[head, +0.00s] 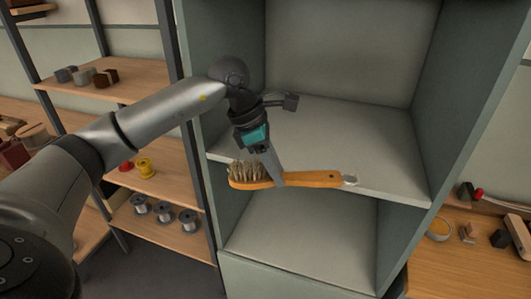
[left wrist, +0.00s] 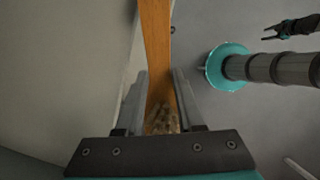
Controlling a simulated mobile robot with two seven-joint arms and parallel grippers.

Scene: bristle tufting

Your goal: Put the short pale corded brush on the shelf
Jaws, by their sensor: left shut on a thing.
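The brush (head: 315,179) has an orange-brown wooden handle, pale bristles pointing up at its left end and a small whitish piece, perhaps the cord, at its right end. My left gripper (head: 277,180) is shut on it near the bristles and holds it roughly level. In the left wrist view the handle (left wrist: 156,45) runs between the fingers (left wrist: 160,100). The brush is at the front edge of the grey-green cabinet's middle shelf (head: 335,135), covering part of that edge. My right gripper (left wrist: 272,33) shows small in the left wrist view, its fingers apart.
The middle shelf is bare, with cabinet side walls left and right. An empty compartment (head: 310,240) lies below. A wooden rack (head: 110,90) at left holds blocks and spools. A wooden bench (head: 460,260) at right holds small items.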

